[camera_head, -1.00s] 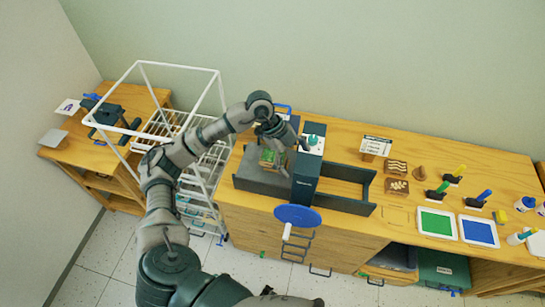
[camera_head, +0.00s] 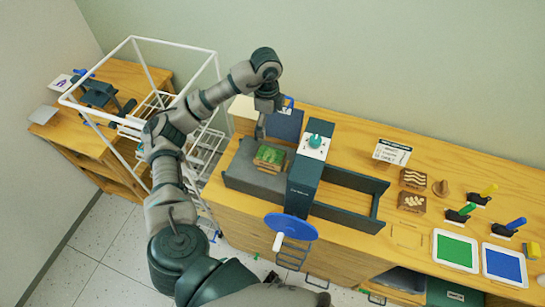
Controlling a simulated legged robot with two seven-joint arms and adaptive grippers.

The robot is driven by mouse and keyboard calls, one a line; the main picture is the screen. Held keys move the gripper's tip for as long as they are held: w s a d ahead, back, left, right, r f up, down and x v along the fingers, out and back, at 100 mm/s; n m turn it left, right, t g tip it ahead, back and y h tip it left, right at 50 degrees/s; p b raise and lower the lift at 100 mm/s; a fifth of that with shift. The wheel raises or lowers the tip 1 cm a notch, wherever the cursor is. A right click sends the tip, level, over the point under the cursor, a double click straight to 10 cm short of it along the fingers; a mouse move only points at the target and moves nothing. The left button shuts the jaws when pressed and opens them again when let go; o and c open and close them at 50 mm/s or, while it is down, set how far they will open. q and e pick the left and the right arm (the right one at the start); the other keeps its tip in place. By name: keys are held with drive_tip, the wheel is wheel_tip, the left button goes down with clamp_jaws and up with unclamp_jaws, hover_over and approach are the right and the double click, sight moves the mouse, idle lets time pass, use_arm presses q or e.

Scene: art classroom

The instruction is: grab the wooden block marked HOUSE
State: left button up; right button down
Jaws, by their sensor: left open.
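A wooden block with a green top (camera_head: 270,156) lies on the grey bed (camera_head: 252,179) of the press, left of its dark upright. Two more wooden blocks stand right of the press: one with wavy pale lines (camera_head: 413,178) and one with pale blobs (camera_head: 411,201). I cannot read the word HOUSE on any block. My left gripper (camera_head: 261,132) is open and empty, pointing down above and just behind the green-topped block, apart from it. Its fingers are small and partly hidden by the wrist. My right gripper is out of view.
The press upright (camera_head: 304,178) and its blue wheel (camera_head: 290,227) stand close right of the block. A white wire rack (camera_head: 135,42) is at the left. A sign (camera_head: 392,151), a green pad (camera_head: 455,249) and a blue pad (camera_head: 505,264) are at the right.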

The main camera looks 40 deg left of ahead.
use_arm(q)
wheel_tip(320, 180, down, 5)
drive_tip(key=d+b, duration=0.1)
drive_tip(key=b, duration=0.1)
hover_over(270, 154)
wheel_tip(270, 154, down, 6)
drive_tip(key=shift+f, duration=0.2)
drive_tip(key=shift+a+f, duration=0.3)
drive_tip(key=shift+f, duration=0.4)
drive_tip(key=f, duration=0.1)
drive_tip(key=f+p, duration=0.1)
drive_tip(key=f, duration=0.1)
drive_tip(key=shift+d+f, duration=0.25)
drive_tip(key=shift+d, duration=0.1)
drive_tip(key=shift+d+f, duration=0.15)
drive_tip(key=shift+f, duration=0.35)
drive_tip(key=shift+a, duration=0.2)
drive_tip(key=c, duration=1.3)
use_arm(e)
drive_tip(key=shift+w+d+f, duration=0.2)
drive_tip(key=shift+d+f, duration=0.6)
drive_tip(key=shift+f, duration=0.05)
